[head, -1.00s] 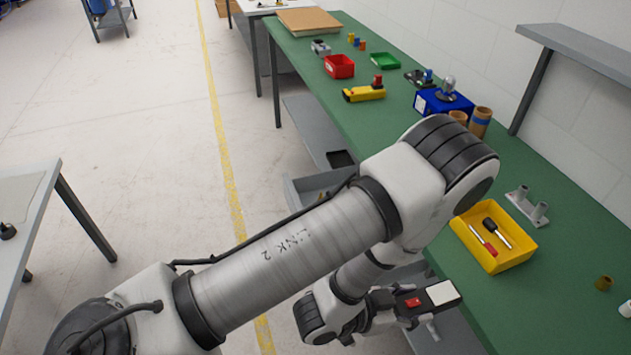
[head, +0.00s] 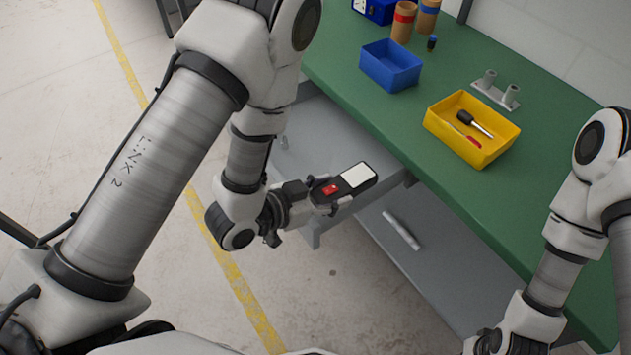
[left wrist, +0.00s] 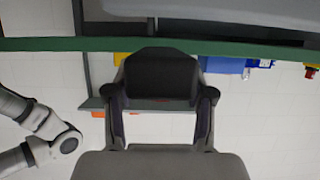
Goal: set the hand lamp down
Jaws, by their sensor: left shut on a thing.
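The hand lamp (head: 358,177) is a dark flat body with a white panel and a red button. My left gripper (head: 322,193) is shut on its near end and holds it in the air in front of the green workbench (head: 424,206), with the white panel facing up. In the left wrist view the lamp's dark body (left wrist: 160,75) sits between both fingers. My right arm shows at the lower right of the head view, but its fingertips are out of frame.
A yellow bin (head: 487,150) with two screwdrivers and a blue bin (head: 391,72) stand on the bench. A grey fixture with two posts (head: 497,90) is behind. Grey drawers (head: 395,243) are under the bench edge. The bench between the two bins is clear.

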